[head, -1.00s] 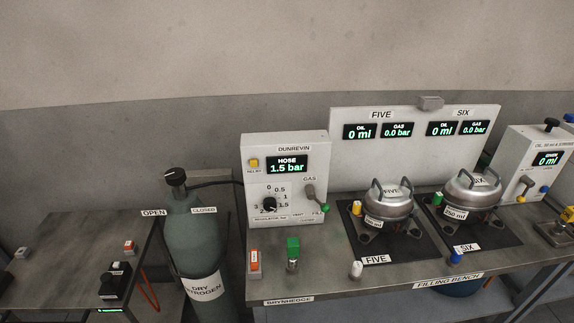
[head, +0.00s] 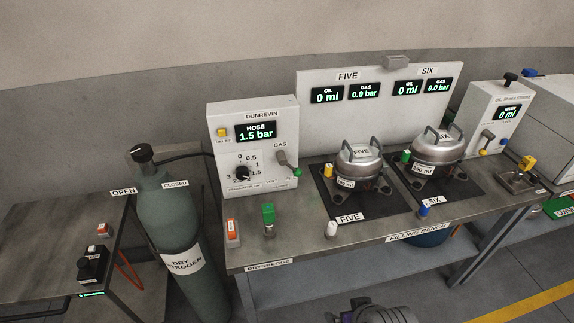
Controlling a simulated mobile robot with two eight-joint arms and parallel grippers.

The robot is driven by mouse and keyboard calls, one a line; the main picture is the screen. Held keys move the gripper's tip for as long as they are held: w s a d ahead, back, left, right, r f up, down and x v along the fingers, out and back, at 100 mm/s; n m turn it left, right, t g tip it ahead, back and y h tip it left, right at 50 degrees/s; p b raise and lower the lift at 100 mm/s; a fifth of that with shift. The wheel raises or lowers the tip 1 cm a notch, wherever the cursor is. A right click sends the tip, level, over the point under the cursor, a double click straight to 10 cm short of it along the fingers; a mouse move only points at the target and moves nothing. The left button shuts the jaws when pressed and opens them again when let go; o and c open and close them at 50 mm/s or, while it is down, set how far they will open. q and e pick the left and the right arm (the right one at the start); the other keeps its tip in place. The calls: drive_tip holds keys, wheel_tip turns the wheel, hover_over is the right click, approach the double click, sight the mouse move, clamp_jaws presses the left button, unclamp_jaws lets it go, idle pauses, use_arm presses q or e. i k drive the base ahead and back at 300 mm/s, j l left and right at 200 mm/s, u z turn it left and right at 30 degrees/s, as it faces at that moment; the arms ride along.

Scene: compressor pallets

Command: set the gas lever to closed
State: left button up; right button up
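The gas lever (head: 289,165) is on the right side of the white DUNREVIN panel (head: 217,122), below the word GAS. It has a grey arm with a green knob at its end. It slants down and to the right, with the knob close to the edge marking, which looks like FILL. The hose display (head: 256,132) on the panel reads 1.5 bar. A dark regulator knob (head: 242,173) sits left of the lever. Neither gripper's fingers show in the head view. A grey and purple part of my own body shows at the bottom edge.
The panel stands on the filling bench (head: 310,238). A green nitrogen cylinder (head: 168,215) stands left of it. Vessels FIVE (head: 357,171) and SIX (head: 437,153) sit on dark mats to the right. A white knob (head: 331,229) and a green-topped fitting (head: 268,214) stand near the front edge.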

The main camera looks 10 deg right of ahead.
sight(281, 155)
drive_tip(key=l+u, duration=0.1)
drive_tip(key=u, duration=0.35)
drive_tip(key=l+u, duration=0.1)
drive_tip(key=u, duration=0.35)
drive_tip(key=k+l+u, duration=0.15)
drive_tip(key=l+u, duration=0.15)
drive_tip(key=k+l+u, duration=0.15)
drive_tip(key=l+u, duration=0.15)
drive_tip(key=k+l+u, duration=0.55)
drive_tip(key=k+l, duration=0.45)
drive_tip(key=l, duration=1.45)
drive_tip(key=i+l, duration=0.1)
drive_tip(key=l, duration=0.15)
